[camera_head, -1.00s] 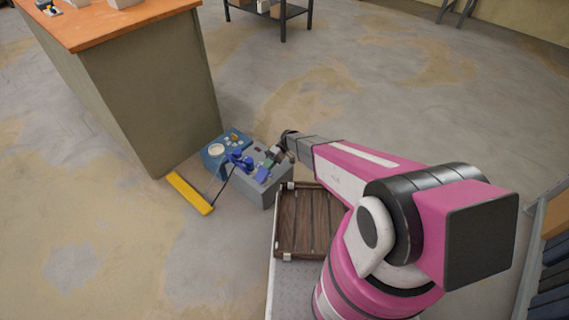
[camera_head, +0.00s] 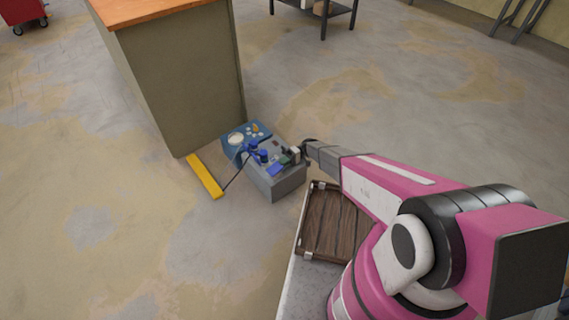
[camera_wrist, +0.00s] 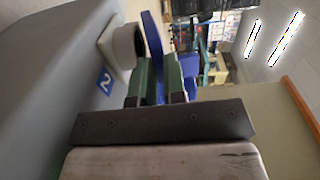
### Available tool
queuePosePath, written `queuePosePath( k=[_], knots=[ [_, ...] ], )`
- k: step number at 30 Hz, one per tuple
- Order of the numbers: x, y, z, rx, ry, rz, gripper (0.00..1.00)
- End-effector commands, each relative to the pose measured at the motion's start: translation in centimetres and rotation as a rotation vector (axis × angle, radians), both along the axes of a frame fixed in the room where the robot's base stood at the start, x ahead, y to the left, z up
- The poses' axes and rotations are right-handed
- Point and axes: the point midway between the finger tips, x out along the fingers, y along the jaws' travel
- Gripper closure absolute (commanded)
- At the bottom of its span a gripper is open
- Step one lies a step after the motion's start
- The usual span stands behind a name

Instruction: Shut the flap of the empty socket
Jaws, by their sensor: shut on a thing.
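A grey socket box (camera_head: 280,186) stands on the floor beside the workbench, with several blue parts and sockets on its top. My gripper (camera_head: 287,158) is at the right part of that top. In the wrist view, my gripper's green fingers (camera_wrist: 157,80) are closed on a blue flap (camera_wrist: 152,38), which stands up between them. A pale round socket (camera_wrist: 122,46) is just left of the flap, its opening facing the flap. A blue label "2" (camera_wrist: 105,81) is on the grey box face next to it. Whether the socket is empty inside is hidden.
A blue panel with dials (camera_head: 238,139) adjoins the box. A dark cable runs from the blue plugs (camera_head: 256,151) to a yellow bar (camera_head: 205,177) on the floor. A workbench (camera_head: 185,80) stands behind left. A brown slatted tray (camera_head: 335,222) lies in front of the box.

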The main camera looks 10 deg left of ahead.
Motion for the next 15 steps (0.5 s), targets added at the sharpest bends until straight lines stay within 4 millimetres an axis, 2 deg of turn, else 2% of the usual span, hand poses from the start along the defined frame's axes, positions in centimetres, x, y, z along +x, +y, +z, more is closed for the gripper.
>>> queuePosePath(
  k=[5, 6, 8, 15],
  knots=[
    [-0.05, 0.05, -0.01, -0.001, -0.001, 0.0, 1.0],
    [-0.05, 0.05, -0.01, -0.001, -0.002, -0.001, 0.79],
    [-0.05, 0.04, -0.02, -0.001, -0.002, 0.0, 0.62],
    [-0.02, 0.0, -0.01, -0.001, -0.002, 0.0, 0.62]
  ],
)
